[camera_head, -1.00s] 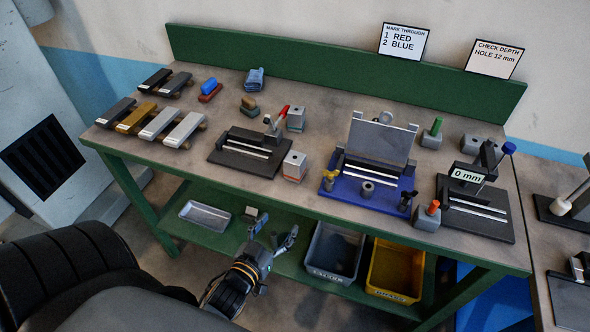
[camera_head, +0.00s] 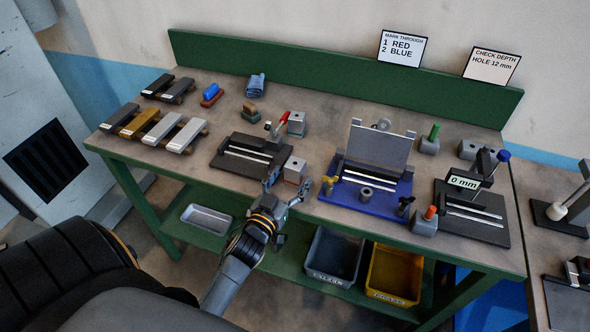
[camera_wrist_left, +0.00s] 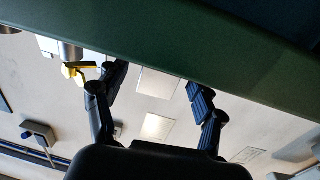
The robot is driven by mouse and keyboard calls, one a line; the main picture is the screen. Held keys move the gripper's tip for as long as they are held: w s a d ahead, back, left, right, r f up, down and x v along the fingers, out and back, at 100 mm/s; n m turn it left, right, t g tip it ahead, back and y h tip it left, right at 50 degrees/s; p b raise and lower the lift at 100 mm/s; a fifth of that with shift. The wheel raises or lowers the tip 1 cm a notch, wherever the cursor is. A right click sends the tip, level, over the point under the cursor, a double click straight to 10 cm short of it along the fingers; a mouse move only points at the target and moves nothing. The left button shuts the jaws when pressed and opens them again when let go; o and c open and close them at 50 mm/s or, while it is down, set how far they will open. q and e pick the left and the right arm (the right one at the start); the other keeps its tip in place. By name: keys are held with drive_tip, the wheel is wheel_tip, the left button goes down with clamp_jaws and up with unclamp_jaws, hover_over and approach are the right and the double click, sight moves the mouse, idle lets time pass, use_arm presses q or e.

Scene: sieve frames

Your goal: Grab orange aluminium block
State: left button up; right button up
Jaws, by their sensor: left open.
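An orange-gold bar (camera_head: 139,121), the only orange metal block I can make out, lies at the left end of the bench between a dark bar (camera_head: 119,113) and a silver bar (camera_head: 163,127). My left gripper (camera_head: 279,208) is open and empty at the bench's front edge, well to the right of the orange bar. In the left wrist view its two fingers (camera_wrist_left: 156,98) stand apart with nothing between them, and the orange bar does not show. My right gripper is not in view.
A black fixture (camera_head: 240,161) and a grey block (camera_head: 294,170) stand near my left gripper. Grey and yellow bins (camera_head: 391,275) are on the lower shelf. Bare bench top lies between the bars and the black fixture.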

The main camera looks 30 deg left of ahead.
sight(292, 176)
use_arm(q)
drive_tip(key=w, duration=0.2)
drive_tip(key=shift+w+a, duration=0.25)
drive_tip(key=shift+w, duration=0.45)
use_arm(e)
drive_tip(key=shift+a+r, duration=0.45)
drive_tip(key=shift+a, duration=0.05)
use_arm(q)
drive_tip(key=shift+s, duration=0.1)
drive_tip(key=shift+c, duration=0.4)
drive_tip(key=c, duration=0.4)
clamp_jaws()
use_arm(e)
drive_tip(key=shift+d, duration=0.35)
